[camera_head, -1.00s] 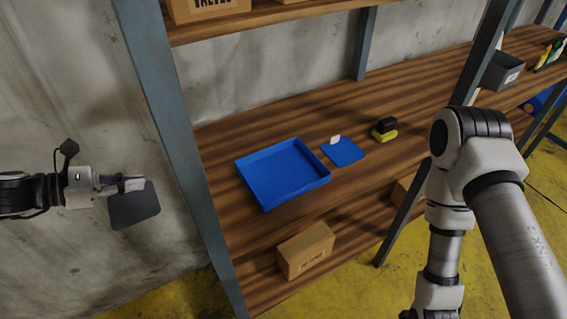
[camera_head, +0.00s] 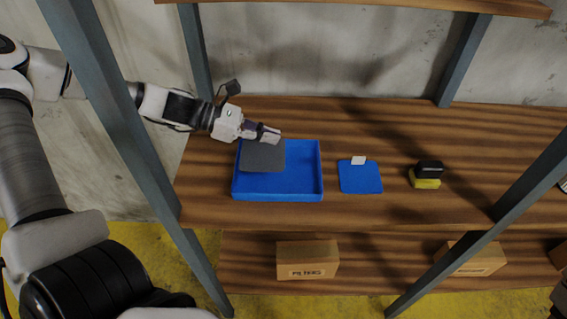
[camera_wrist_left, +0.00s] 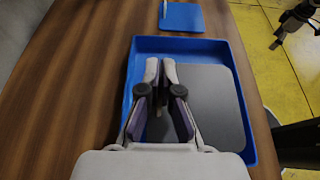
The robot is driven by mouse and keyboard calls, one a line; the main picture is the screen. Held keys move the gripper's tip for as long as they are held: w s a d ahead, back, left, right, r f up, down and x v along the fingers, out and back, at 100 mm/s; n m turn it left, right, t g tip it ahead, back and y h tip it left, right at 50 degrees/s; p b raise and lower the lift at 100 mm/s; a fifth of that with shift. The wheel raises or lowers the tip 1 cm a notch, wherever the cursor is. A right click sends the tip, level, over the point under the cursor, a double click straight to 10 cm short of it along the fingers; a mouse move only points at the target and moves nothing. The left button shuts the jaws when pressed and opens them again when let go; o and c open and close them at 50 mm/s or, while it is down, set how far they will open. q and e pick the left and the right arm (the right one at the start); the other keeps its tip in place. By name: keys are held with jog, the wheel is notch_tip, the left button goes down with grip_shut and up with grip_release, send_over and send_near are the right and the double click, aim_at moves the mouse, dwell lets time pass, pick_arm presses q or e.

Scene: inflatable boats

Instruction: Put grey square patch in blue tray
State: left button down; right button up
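The grey square patch (camera_head: 262,156) is dark and flat. It is over the back left part of the blue tray (camera_head: 302,184), at or just above its walls; I cannot tell if it touches. My left gripper (camera_head: 268,135) is over the tray's back edge, its fingers closed at the patch's edge. In the left wrist view, the fingertips (camera_wrist_left: 161,70) are close together beside the patch (camera_wrist_left: 212,105), inside the outline of the tray (camera_wrist_left: 185,45). The part pinched between them is hidden. A dark piece at that view's top right may be my right gripper (camera_wrist_left: 298,17); its fingers are unclear.
A blue square patch (camera_head: 361,178) with a white tab lies right of the tray. A black and yellow block (camera_head: 426,175) stands farther right. Metal posts (camera_head: 110,120) frame the wooden shelf. A carton (camera_head: 307,259) sits on the shelf below.

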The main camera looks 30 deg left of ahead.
aim_at(271, 152)
pick_arm(q)
jog(key=f, duration=0.1)
jog(key=f+b, duration=0.1)
jog(key=f, duration=0.1)
jog(key=f+b, duration=0.1)
jog(key=f, duration=0.1)
jog(key=shift+w+d+f, duration=0.1)
jog(key=shift+w+d, duration=0.2)
jog(key=shift+f+b, duration=0.2)
jog(key=shift+b, duration=0.15)
jog(key=shift+s+a, duration=0.1)
jog(key=shift+a, duration=0.05)
jog(key=shift+f, duration=0.1)
jog(key=c, duration=1.3)
grip_release()
pick_arm(e)
notch_tip(271, 152, down, 4)
jog(key=shift+w+d+r, duration=0.1)
jog(key=shift+w+d, duration=0.05)
